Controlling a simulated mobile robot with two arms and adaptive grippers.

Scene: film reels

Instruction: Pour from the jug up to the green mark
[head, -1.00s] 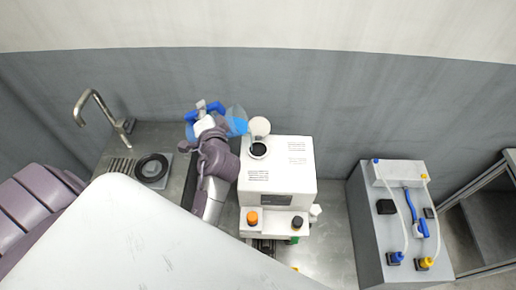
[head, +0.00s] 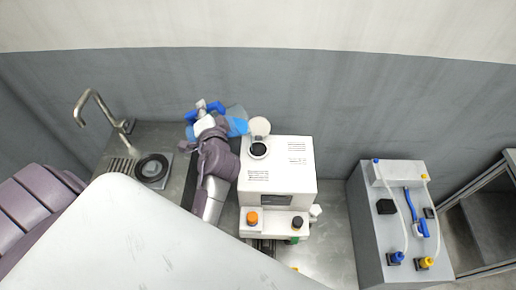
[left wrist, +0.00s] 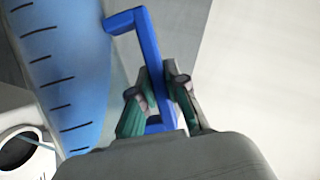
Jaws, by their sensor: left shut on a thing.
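My left gripper (left wrist: 158,95) is shut on the blue handle (left wrist: 148,50) of the jug. The jug (left wrist: 65,70) is translucent, with blue liquid and black graduation lines. In the head view the jug (head: 237,116) is tilted beside the machine's filler opening (head: 258,149), partly hidden behind my wrist. The opening is a dark round hole in the top of the white machine (head: 305,170), with its round white cap (head: 260,127) raised. In the left wrist view a thin bluish streak shows in the opening (left wrist: 22,150). I cannot make out the green mark's level.
A sink drain (head: 152,168) and a tap (head: 95,105) are at the left. An orange knob (head: 252,218) and a black knob (head: 297,222) are on the machine's front. A grey unit (head: 395,230) with tubes stands to the right, across a bare metal strip.

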